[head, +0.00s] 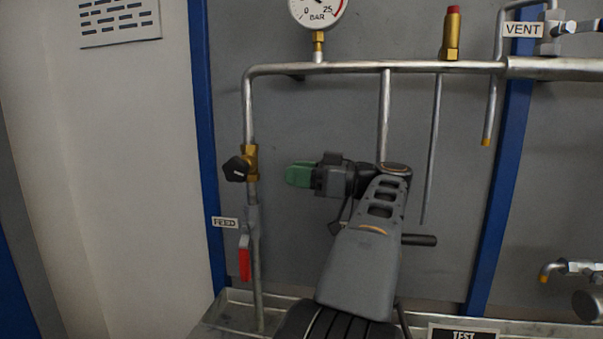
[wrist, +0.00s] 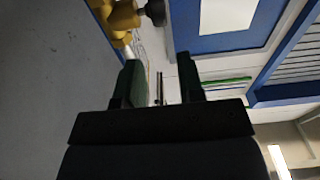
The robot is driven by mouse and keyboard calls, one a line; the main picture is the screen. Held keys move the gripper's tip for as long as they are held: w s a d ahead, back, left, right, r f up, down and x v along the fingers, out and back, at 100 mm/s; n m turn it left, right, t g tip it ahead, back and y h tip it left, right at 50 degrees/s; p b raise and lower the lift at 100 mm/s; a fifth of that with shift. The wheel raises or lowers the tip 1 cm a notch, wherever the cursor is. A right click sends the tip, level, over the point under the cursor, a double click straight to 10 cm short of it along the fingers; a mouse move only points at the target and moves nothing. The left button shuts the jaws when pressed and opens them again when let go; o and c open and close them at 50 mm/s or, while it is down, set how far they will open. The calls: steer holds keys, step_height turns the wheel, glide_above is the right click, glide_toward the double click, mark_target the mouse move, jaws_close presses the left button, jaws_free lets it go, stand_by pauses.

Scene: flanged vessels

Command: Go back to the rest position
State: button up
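My gripper (head: 298,175) shows in the head view with green fingertips pointing left, towards the feed pipe. In the wrist view my gripper (wrist: 160,80) has its two dark green fingers apart, with nothing between them. The brass feed valve (head: 251,160) with its black knob (head: 236,168) is left of the fingertips, with a visible gap. A brass fitting (wrist: 118,18) and a black knob (wrist: 155,12) also show at the top left of the wrist view, beyond the fingers.
The horizontal pipe (head: 420,67) runs above my arm, with a pressure gauge (head: 318,12) and a red-capped brass fitting (head: 452,35). A thin tube (head: 432,150) hangs right of my arm. A red-handled valve (head: 245,258) sits low on the feed pipe. Blue posts (head: 205,140) flank the panel.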

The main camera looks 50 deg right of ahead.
steer(key=shift+s+d, duration=0.1)
steer(key=shift+s, duration=0.15)
stand_by(0.5)
steer(key=w+a+f+m+g+p, duration=0.25)
steer(key=w+a+p, duration=0.2)
steer(key=a, duration=0.25)
steer(key=w+a+f+m+g+p, duration=0.2)
steer(key=w+a+m+g+p, duration=0.15)
steer(key=a+p, duration=0.3)
steer(key=s+a+f+g+h+p, duration=0.3)
steer(key=s+a+f+h+p, duration=0.1)
steer(key=a+p, duration=0.2)
steer(key=s+a+f+g+h+p, duration=0.3)
steer(key=a+p, duration=0.3)
steer(key=a, duration=0.2)
steer(key=shift+s+a+f+n+g+h+p, duration=0.15)
steer(key=shift+s+f+n+g+h+p, duration=0.3)
steer(key=shift+h, duration=0.45)
steer(key=shift+f, duration=0.1)
steer(key=shift+m, duration=0.25)
stand_by(0.4)
